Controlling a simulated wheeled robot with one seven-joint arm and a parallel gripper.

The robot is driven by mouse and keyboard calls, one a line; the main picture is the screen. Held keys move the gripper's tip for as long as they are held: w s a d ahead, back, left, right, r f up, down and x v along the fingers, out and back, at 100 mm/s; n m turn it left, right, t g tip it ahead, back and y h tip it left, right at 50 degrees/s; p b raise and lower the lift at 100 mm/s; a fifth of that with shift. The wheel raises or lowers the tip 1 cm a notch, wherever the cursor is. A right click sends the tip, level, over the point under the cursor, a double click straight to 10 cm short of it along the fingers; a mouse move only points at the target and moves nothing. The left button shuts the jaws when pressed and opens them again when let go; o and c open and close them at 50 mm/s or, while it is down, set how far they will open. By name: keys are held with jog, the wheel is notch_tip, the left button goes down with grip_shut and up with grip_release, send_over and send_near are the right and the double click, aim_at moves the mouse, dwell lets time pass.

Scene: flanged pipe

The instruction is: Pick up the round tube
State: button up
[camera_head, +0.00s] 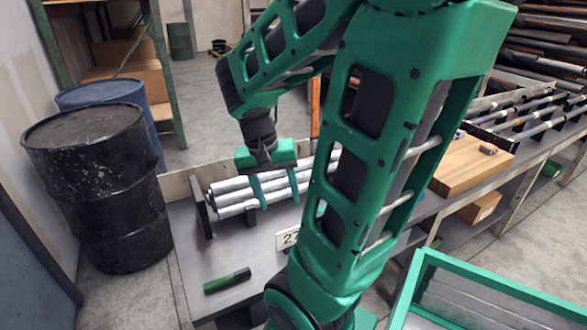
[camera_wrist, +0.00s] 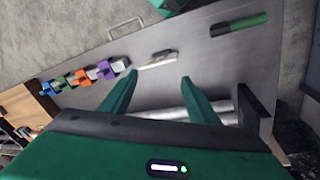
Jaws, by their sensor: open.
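Several silvery round tubes (camera_head: 232,197) lie stacked side by side in a rack on the grey bench, with a dark end plate at their left. My green gripper (camera_head: 279,203) is over the stack, its two fingers pointing down in front of the tubes and apart. In the wrist view my gripper (camera_wrist: 158,76) is open, with nothing held between the fingertips. Parts of the tubes (camera_wrist: 165,113) show between and beside the fingers there. My arm hides the right part of the stack in the head view. Whether the fingers touch a tube I cannot tell.
A numbered card (camera_head: 287,240) stands before the rack. A green and black cylindrical object (camera_head: 227,281) lies on the bench front. Several coloured pieces (camera_wrist: 82,78) lie in a row. A black drum (camera_head: 95,185) stands left. A green-rimmed crate (camera_head: 500,289) is lower right.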

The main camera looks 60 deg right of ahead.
jog(key=w+d+f+m+g+h, duration=0.1)
jog(key=w+d+m+h, duration=0.2)
jog(key=w+d, duration=0.1)
jog(key=w+d+m+g+h, duration=0.1)
jog(key=w+d+m+h, duration=0.2)
jog(key=w+d, duration=0.1)
jog(key=w+d+f+m+h, duration=0.1)
jog(key=w+d+m+h, duration=0.2)
jog(key=d, duration=0.3)
jog(key=shift+w+f+m+g, duration=0.3)
jog(key=shift+w+m+g, duration=0.1)
jog(key=shift+w, duration=0.2)
jog(key=shift+w+d+h, duration=0.25)
jog(key=shift+w+h, duration=0.25)
jog(key=shift+w, duration=0.05)
jog(key=shift+d+m, duration=0.25)
jog(key=shift+m, duration=0.05)
jog(key=shift+w+x, duration=0.2)
jog(key=shift+x, duration=4.95)
jog(key=shift+d+r, duration=0.15)
grip_shut()
jog(key=shift+w, duration=0.1)
notch_tip(320, 180, up, 4)
jog(key=shift+r, duration=0.1)
jog(key=s+a+r, duration=0.5)
jog(key=a+r, duration=0.1)
jog(key=a, duration=0.4)
jog(key=shift+a+r, duration=0.35)
jog(key=shift+r, duration=0.05)
